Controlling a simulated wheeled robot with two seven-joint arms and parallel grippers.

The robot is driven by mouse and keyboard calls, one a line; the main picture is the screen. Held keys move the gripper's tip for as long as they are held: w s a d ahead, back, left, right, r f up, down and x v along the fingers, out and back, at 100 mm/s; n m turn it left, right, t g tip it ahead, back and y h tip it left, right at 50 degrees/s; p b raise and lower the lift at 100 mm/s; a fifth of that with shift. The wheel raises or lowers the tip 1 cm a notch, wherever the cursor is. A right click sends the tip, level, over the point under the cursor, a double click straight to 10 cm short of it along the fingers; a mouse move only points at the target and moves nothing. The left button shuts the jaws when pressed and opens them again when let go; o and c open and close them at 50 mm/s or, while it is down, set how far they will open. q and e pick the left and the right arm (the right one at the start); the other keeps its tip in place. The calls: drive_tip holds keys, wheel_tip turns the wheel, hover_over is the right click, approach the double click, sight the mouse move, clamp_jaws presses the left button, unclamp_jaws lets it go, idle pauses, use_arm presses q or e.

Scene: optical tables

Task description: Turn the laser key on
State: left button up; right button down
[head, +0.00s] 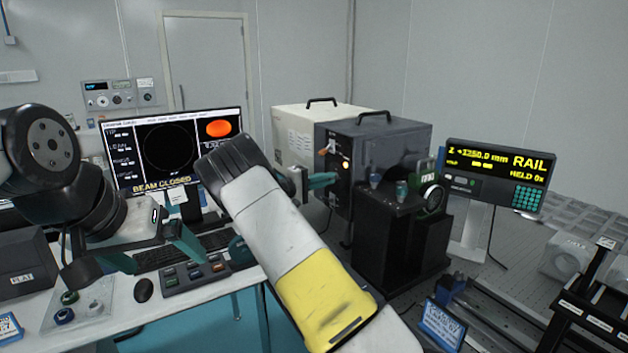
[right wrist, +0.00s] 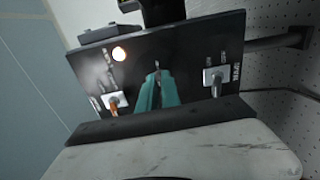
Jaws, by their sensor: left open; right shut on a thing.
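The dark laser box (head: 400,150) stands right of centre in the head view, with a lit amber lamp (head: 346,165) on its front panel. My right gripper (head: 330,180) is at that panel. In the right wrist view its teal fingers (right wrist: 158,92) are shut on a small grey metal piece, seemingly the key (right wrist: 157,66), mostly hidden between them. The lamp (right wrist: 119,54) glows at upper left there. Silver switch plates sit either side, the left one with an orange-brown lever (right wrist: 113,104). The key's angle is unclear. My left gripper (head: 152,250) is open and empty above the desk.
The monitor (head: 168,150) reads "BEAM CLOSED". A keyboard (head: 170,252), a mouse (head: 143,289) and a button box (head: 193,277) lie below my left gripper. A cream box (head: 292,125) stands behind the laser box. The rail display (head: 497,172) stands to the right.

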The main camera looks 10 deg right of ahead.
idle(0.4)
drive_tip(key=c, duration=1.6)
unclamp_jaws()
drive_tip(key=shift+o, duration=0.2)
drive_tip(key=v, duration=0.7)
drive_tip(key=shift+a, duration=0.4)
drive_tip(key=shift+s, duration=0.1)
